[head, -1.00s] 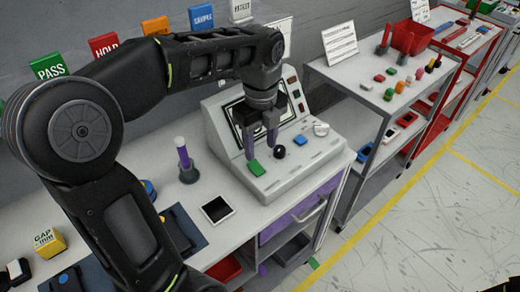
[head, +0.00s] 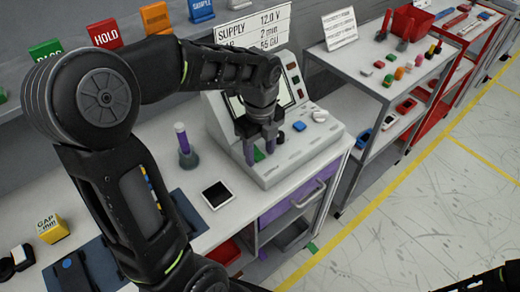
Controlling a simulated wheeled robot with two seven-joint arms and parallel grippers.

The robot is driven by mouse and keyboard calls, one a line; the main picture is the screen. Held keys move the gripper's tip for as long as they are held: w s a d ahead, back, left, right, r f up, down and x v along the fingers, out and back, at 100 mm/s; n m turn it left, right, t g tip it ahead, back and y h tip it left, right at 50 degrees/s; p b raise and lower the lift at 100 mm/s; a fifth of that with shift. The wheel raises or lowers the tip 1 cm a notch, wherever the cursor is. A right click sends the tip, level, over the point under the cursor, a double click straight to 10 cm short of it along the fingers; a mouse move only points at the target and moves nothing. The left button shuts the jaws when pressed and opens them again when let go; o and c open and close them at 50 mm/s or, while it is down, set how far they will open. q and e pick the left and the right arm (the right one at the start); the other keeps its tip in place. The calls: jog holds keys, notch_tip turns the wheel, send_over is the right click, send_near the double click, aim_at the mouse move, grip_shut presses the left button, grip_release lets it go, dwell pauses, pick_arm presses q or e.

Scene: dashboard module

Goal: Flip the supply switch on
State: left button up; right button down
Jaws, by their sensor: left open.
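The pale console (head: 290,165) stands on the bench, with a tilted screen and several controls. A green control (head: 258,154) on its sloping top shows partly, between and behind the fingers of my left gripper (head: 259,150). My left gripper is open and points down over it; I cannot tell whether it touches. A black knob (head: 280,139), a blue button (head: 299,126) and a white round control (head: 320,116) sit to the right. No label naming the supply switch is readable. My right gripper is not in view.
A sign (head: 254,30) behind the console reads SUPPLY 12.0 V.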

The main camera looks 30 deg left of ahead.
pick_arm(q)
jog(key=shift+f, duration=0.15)
jog(key=shift+c, duration=0.4)
grip_shut()
